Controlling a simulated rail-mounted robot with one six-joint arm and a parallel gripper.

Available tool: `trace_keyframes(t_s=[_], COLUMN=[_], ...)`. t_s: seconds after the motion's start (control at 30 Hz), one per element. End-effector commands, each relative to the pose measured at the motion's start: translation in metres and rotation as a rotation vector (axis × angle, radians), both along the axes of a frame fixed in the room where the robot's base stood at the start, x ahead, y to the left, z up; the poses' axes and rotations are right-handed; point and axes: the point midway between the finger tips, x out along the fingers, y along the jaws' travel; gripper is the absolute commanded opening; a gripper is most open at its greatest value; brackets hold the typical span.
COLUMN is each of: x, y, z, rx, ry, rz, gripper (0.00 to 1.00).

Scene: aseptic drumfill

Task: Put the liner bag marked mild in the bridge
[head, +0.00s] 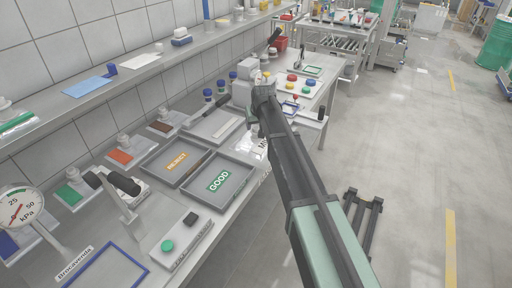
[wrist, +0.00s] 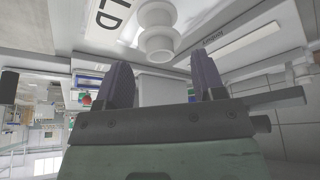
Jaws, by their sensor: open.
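The liner bag (head: 249,140) is a clear, shiny bag on the bench, partly hidden behind my arm. Beside my arm its white label shows only the first letters, "M" and part of another. In the wrist view a white label (wrist: 108,22) ends in "LD", next to a white ribbed spout (wrist: 157,38). My gripper (head: 253,122) is over the bench at the bag. In the wrist view my gripper (wrist: 165,78) has its two dark fingers apart, with the spout beyond the gap and nothing seen between them. I cannot tell which fixture is the bridge.
Grey trays marked REJECT (head: 155,172) and GOOD (head: 240,188) lie on the bench left of my arm. A black-handled device (head: 124,184) and a pressure gauge (head: 18,208) stand nearer. Blue-capped bottles (head: 208,95) stand by the wall.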

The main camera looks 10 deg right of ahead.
Motion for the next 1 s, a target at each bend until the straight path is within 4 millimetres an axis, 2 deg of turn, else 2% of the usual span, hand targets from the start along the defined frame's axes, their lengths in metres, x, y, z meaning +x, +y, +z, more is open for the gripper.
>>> trace_keyframes(t_s=[0.03,0.17,0.4,0.67,1.0], x=[0.002,0.003,0.02,0.022,0.022], y=[0.0,0.0,0.002,0.003,0.003], z=[-0.008,-0.009,-0.052,-0.05,-0.05], rx=[0.0,0.0,0.0,0.0,0.0], ry=[0.0,0.001,0.001,0.001,0.001], rz=[0.0,0.0,0.0,0.0,0.0], gripper=[0.63,0.63,0.63,0.63,0.11])
